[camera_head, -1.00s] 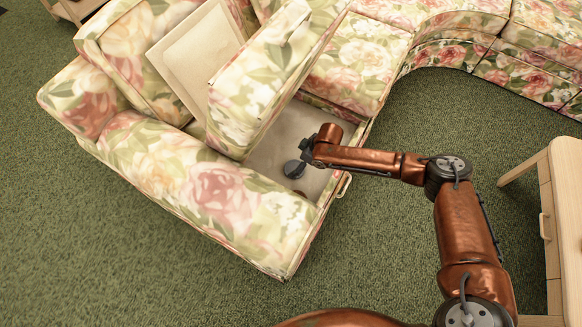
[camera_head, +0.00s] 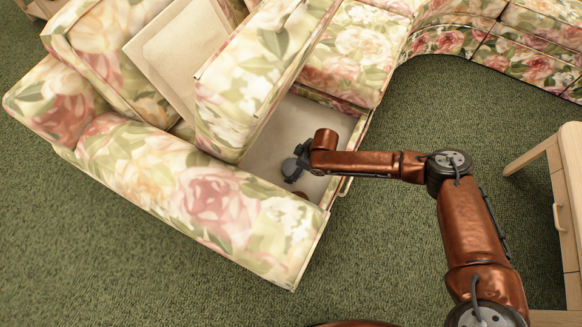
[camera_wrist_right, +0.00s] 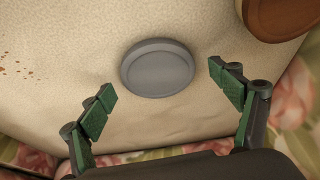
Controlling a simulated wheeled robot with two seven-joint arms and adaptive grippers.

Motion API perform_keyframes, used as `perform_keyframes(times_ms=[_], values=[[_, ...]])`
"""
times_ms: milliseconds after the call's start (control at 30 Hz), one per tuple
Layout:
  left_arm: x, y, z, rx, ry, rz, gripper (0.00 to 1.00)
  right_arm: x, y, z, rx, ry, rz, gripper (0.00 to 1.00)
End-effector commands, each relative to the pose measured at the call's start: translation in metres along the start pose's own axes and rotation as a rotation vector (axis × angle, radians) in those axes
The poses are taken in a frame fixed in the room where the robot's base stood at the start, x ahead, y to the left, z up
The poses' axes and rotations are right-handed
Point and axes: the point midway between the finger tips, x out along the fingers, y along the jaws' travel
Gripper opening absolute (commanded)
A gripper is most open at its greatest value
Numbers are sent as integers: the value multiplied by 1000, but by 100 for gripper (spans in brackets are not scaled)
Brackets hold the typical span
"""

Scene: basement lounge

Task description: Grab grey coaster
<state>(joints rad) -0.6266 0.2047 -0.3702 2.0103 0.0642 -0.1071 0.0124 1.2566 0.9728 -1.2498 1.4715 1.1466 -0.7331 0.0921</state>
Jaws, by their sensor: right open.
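The grey coaster (camera_wrist_right: 158,68) is a round flat disc with a raised rim. It lies on the beige fabric floor of the opened sofa seat. In the right wrist view it sits just beyond and between the fingertips of my right gripper (camera_wrist_right: 162,84), which is open and empty. The fingers show green pads, one on each side, apart from the coaster. In the head view my right gripper (camera_head: 294,167) reaches down into the sofa compartment and largely hides the coaster. My left gripper is not in view.
A brown round object (camera_wrist_right: 285,14) lies near the coaster in the compartment. The floral sofa's front arm (camera_head: 200,200) and raised cushion (camera_head: 255,80) wall in the compartment (camera_head: 280,125). A wooden table (camera_head: 562,200) stands at the right. Green carpet lies open in front.

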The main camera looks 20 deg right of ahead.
Motion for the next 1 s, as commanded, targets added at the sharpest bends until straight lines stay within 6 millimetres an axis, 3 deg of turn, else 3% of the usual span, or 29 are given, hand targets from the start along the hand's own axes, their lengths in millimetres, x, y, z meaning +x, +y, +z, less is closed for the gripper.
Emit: perform_keyframes(times_ms=[267, 800, 1000], values=[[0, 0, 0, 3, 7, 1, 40, 0, 1, -1, 0, 2, 2, 84], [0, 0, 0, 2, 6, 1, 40, 0, 0, -1, 0, 1, 1, 47], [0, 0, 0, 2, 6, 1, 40, 0, 0, -1, 0, 1, 1, 47]])
